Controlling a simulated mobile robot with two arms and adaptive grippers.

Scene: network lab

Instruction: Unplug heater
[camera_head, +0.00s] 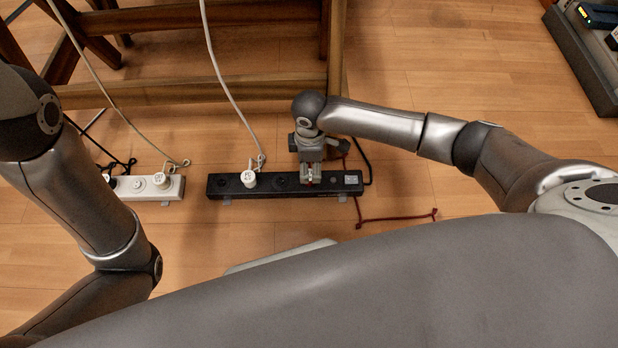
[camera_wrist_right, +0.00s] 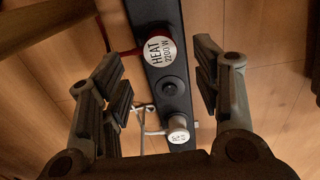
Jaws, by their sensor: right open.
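In the right wrist view, the heater plug (camera_wrist_right: 158,50) is a round plug labelled "HEAT 2200 W" with a red cord. It sits in the black power strip (camera_wrist_right: 176,103). My right gripper (camera_wrist_right: 164,80) is open and empty, its fingers on either side of the strip, above it. In the head view, my right gripper (camera_head: 311,178) is over the right part of the black power strip (camera_head: 220,187) and mostly hides the heater plug. The red cord (camera_head: 395,218) lies on the floor at the right. My left arm shows at the left, but its gripper is out of view.
A white plug (camera_head: 249,179) sits in the black strip, left of my right gripper. A white power strip (camera_head: 172,191) with plugs lies further left. Wooden table legs (camera_head: 335,60) stand behind. A dark rack (camera_head: 585,65) is at the far right.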

